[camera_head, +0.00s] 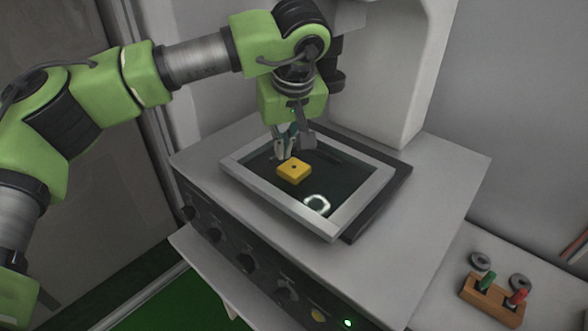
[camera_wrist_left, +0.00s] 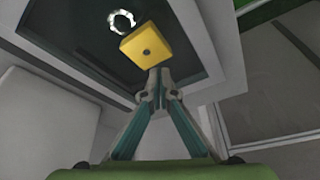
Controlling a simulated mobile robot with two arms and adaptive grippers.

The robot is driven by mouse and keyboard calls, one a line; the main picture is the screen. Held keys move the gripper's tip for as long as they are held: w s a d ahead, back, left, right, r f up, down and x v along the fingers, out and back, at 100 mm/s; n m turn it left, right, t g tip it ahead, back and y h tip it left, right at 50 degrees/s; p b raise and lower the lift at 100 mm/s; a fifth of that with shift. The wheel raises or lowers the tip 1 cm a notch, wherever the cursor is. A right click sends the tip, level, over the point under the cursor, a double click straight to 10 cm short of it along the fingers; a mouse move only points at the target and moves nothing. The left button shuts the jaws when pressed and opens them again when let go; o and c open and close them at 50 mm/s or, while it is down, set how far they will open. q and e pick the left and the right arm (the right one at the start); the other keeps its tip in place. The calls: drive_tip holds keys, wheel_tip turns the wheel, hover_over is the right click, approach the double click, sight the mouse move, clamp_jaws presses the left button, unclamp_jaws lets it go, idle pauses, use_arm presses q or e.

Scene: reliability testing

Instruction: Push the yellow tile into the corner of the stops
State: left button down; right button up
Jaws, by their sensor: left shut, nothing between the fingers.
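The yellow tile (camera_head: 294,170) lies on the dark floor of a grey-framed tray (camera_head: 377,189); a small dark dot marks its top. The raised grey rims meet in corners around the dark floor; I cannot tell which are the stops. My left gripper (camera_head: 284,157) is shut and empty, pointing down just behind the tile. In the left wrist view the shut fingertips (camera_wrist_left: 157,88) are close to the near edge of the tile (camera_wrist_left: 146,47); I cannot tell whether they touch. My right gripper is in neither view.
A light ring (camera_head: 317,204) lies on the tray floor in front of the tile. The tray sits on a grey machine top (camera_head: 450,190) with knobs on its front. A wooden block (camera_head: 492,296) with green and red pegs stands at the lower right.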

use_arm(q)
hover_over(314, 184)
drive_tip(key=shift+s+d, duration=0.2)
drive_tip(key=shift+s, duration=0.2)
drive_tip(key=shift+f+b, duration=0.25)
drive_tip(key=shift+b, duration=0.2)
drive_tip(key=shift+f+b, duration=0.85)
drive_tip(key=shift+f, duration=0.3)
drive_tip(key=shift+r, duration=0.2)
drive_tip(key=shift+w+a, duration=0.1)
drive_tip(key=shift+a, duration=0.05)
